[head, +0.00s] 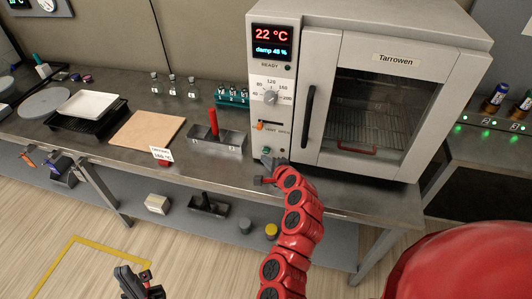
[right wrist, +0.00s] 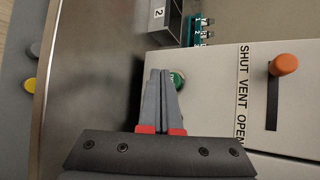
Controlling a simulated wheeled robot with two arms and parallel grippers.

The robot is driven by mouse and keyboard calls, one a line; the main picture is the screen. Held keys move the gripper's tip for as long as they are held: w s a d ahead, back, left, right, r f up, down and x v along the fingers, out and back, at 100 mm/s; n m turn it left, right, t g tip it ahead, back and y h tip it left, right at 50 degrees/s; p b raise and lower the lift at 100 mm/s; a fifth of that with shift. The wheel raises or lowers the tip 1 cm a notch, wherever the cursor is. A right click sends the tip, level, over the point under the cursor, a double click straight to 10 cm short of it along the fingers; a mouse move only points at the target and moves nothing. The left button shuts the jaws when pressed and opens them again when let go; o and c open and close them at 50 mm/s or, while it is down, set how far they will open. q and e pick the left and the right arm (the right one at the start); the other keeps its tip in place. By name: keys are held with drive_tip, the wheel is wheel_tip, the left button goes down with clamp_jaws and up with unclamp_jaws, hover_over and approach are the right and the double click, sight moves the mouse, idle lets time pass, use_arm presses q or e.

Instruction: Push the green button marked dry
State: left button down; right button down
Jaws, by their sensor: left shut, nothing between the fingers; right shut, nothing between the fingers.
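The green button (head: 266,150) sits low on the control panel of the oven (head: 395,59). In the right wrist view the green button (right wrist: 179,78) shows just beside the fingertips and is partly covered by them; its marking is not readable. My right gripper (head: 268,165) is shut and empty, just below the button in the head view; its fingers (right wrist: 160,74) point toward the panel. I cannot tell whether they touch the button. My left gripper (head: 145,285) is shut and empty, low in the head view, away from the bench.
An orange vent lever (right wrist: 284,65) is near the button, with a dial (head: 270,97) above it. The display (head: 272,43) reads 22 °C, damp 45 %. A tray with a red handle (head: 213,123) and a wooden board (head: 147,131) lie left on the bench.

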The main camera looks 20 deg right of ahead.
idle(0.3)
drive_tip(key=shift+w+d, duration=0.25)
drive_tip(key=shift+w, duration=0.1)
drive_tip(key=shift+w+d+b, duration=0.15)
drive_tip(key=shift+w+b, duration=0.05)
drive_tip(key=shift+b, duration=0.1)
idle(0.4)
drive_tip(key=shift+s, duration=0.1)
drive_tip(key=shift+s+a+p, duration=0.35)
drive_tip(key=shift+s+a, duration=0.1)
drive_tip(key=shift+s+a, duration=0.15)
drive_tip(key=shift+s+a+p, duration=0.45)
drive_tip(key=shift+s+a, duration=0.05)
drive_tip(key=shift+s, duration=0.3)
drive_tip(key=shift+s+a+p, duration=0.45)
drive_tip(key=shift+s+a, duration=0.05)
drive_tip(key=shift+s, duration=0.25)
drive_tip(key=shift+s+a+p, duration=0.45)
drive_tip(key=shift+s+a, duration=0.05)
drive_tip(key=shift+s, duration=0.3)
